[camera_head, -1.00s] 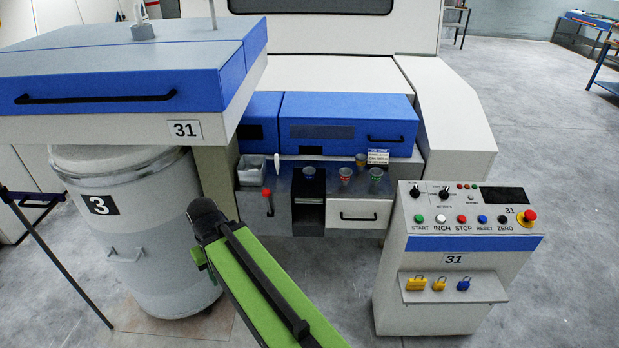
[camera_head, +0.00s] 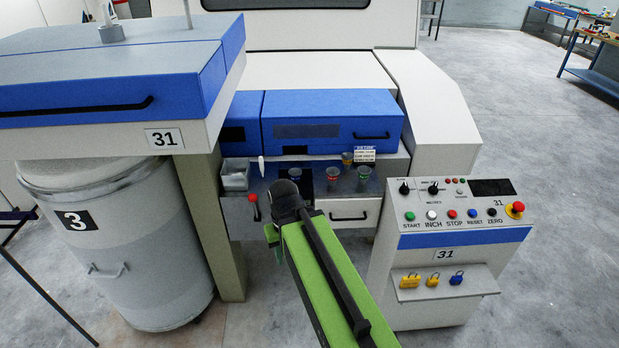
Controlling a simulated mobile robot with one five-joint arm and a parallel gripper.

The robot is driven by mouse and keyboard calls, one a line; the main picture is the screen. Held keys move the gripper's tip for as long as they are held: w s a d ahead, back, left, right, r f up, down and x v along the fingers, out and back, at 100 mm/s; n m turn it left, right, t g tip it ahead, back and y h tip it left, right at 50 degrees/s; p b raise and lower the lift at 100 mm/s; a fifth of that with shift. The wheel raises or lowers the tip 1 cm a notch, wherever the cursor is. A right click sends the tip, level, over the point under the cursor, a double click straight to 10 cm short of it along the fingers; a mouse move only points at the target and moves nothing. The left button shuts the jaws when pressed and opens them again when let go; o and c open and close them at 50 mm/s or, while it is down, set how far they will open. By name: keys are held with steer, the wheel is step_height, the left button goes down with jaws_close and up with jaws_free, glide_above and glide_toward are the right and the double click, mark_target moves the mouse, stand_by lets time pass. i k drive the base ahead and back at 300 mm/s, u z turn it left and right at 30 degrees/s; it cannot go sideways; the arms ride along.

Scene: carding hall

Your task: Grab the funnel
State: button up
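Several small grey cup-shaped pieces stand on the dark ledge at the machine's front. One has a red band (camera_head: 333,175), one a green band (camera_head: 364,174), one an orange tint (camera_head: 347,158) and one blue (camera_head: 295,174). They taper like funnels, but they are too small for me to tell which is the funnel. My gripper (camera_head: 286,198) is at the far end of my green arm, just in front of the ledge and left of the red-banded piece. Its fingers are hidden behind the dark wrist, so its opening does not show.
A grey bin (camera_head: 235,174) and a red-knobbed lever (camera_head: 253,200) are left of my gripper. The control box (camera_head: 420,270) stands to the right, with padlocks on its shelf. A large drum (camera_head: 130,240) stands at left. Floor is open at far right.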

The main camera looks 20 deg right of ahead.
mark_target(295, 173)
steer(key=z, duration=0.2)
steer(key=k, duration=0.85)
steer(key=u, duration=0.8)
steer(key=i, duration=2.5)
